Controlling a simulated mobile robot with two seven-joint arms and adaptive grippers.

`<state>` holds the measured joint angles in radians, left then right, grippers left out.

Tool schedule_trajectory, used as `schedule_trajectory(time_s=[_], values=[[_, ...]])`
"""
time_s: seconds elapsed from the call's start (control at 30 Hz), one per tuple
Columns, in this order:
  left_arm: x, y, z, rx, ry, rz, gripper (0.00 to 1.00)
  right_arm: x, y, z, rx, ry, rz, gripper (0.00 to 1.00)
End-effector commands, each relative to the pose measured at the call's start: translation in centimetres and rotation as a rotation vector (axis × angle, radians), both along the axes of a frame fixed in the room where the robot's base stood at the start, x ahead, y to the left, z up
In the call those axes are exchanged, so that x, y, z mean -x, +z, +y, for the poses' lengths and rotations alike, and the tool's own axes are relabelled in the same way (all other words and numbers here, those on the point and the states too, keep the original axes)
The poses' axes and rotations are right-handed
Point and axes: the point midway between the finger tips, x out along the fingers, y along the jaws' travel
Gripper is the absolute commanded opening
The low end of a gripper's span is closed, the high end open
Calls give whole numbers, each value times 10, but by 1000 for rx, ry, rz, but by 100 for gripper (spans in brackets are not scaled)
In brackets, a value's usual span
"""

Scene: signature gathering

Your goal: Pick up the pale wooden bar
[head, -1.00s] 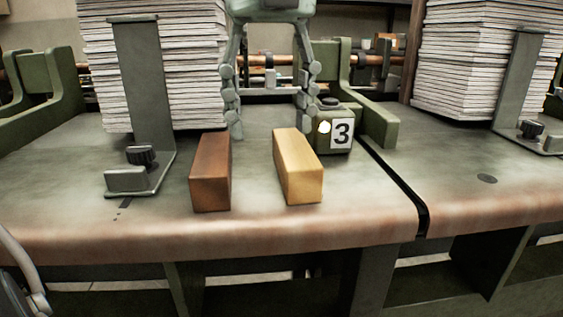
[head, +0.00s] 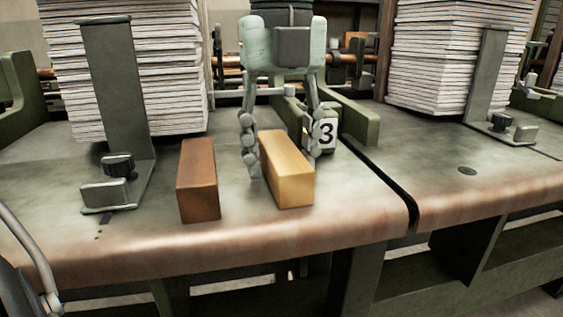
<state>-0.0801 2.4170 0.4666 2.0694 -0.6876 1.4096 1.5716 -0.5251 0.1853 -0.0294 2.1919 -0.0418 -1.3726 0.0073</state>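The pale wooden bar (head: 287,178) lies on the worn green-grey table, its near end toward the front edge. My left gripper (head: 282,158) points down over the bar's far part, fingers spread. One finger is left of the bar; the other is at its right, its tip partly hidden behind the bar. I cannot tell whether either finger touches the wood. The bar rests on the table. My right gripper is not in view.
A dark reddish-brown bar (head: 198,181) lies just left of the pale one. Paper stacks (head: 130,70) with upright metal guides (head: 114,85) stand on both sides. A dark gap (head: 385,185) splits the table at the right.

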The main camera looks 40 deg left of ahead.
Motion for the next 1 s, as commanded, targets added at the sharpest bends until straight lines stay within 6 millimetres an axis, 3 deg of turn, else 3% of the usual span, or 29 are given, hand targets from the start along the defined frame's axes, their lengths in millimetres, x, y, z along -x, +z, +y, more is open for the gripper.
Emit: schedule_trajectory(time_s=[0.07, 0.3, 0.67, 0.93, 1.0], values=[[0, 0, 0, 0, 0, 0, 35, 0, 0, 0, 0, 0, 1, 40], [0, 0, 0, 0, 0, 0, 5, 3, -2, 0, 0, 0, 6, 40], [0, 6, 0, 0, 0, -1, 5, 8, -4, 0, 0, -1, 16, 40], [-1, 46, 0, -1, 1, -3, 5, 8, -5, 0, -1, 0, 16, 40], [18, 52, 0, 0, -2, -6, 5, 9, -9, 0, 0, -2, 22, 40]])
